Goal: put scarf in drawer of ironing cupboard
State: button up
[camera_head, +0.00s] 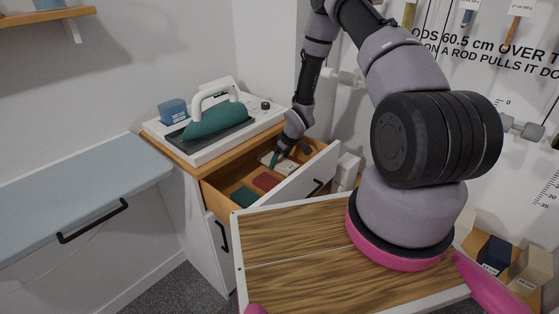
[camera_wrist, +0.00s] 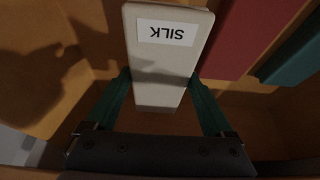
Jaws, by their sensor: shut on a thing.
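The cream flat piece labelled SILK, which looks like the scarf (camera_wrist: 165,85), is between the two green fingers of my gripper (camera_wrist: 160,76) in the wrist view. My gripper (camera_head: 276,160) is shut on it, inside the open top drawer (camera_head: 322,172) of the ironing cupboard (camera_head: 197,233). The scarf also shows in the head view (camera_head: 288,165), at the drawer's back right. I cannot tell whether it rests on the drawer floor.
A red piece (camera_head: 266,181) and a dark green piece (camera_head: 243,196) lie in the drawer, left of the scarf. A green iron (camera_head: 216,121) stands on the cupboard. An ironing board (camera_head: 75,195) is at left. A wood-topped surface (camera_head: 300,245) lies in front.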

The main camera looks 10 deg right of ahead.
jog(key=shift+f, duration=0.15)
jog(key=shift+f, duration=0.45)
jog(key=o, duration=1.3)
